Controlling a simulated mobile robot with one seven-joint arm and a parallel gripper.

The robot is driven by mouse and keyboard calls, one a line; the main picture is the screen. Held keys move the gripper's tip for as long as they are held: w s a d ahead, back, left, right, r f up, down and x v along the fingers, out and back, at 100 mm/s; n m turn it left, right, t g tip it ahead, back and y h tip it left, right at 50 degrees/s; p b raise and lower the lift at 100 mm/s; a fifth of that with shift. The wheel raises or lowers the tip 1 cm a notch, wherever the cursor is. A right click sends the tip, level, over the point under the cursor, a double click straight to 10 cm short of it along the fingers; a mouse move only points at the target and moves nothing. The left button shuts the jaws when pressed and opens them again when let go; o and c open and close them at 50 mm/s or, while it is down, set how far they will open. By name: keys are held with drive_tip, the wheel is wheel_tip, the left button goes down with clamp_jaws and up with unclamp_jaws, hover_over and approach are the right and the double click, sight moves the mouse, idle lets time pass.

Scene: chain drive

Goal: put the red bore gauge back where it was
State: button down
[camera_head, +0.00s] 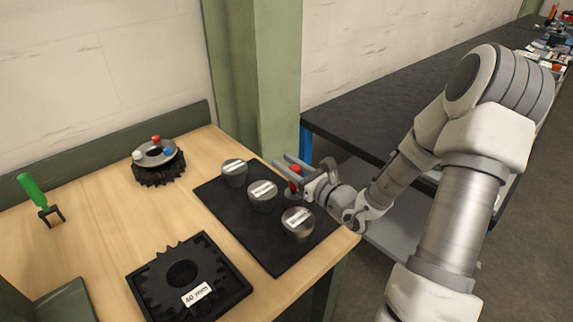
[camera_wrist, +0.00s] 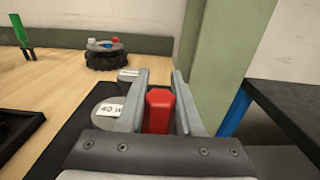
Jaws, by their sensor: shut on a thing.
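The red bore gauge (camera_head: 295,172) is between the fingers of my gripper (camera_head: 281,162), over the right edge of the black mat (camera_head: 265,254). In the wrist view its red grip (camera_wrist: 158,110) stands upright between the two grey fingers (camera_wrist: 160,75). My gripper is shut on it. A grey ring (camera_head: 155,153) with red, white and blue knobs lies on a dark toothed sprocket at the back of the wooden bench.
Three labelled round metal pieces (camera_head: 262,196) stand in a row on the mat, close left of my gripper. A black sprocket (camera_head: 190,280) in a tray labelled 40 mm is in front. A green-handled tool (camera_head: 38,196) stands at left. A green post (camera_head: 250,80) rises behind.

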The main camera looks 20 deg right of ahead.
drive_tip(key=c, duration=0.6)
unclamp_jaws()
drive_tip(key=shift+f, duration=0.15)
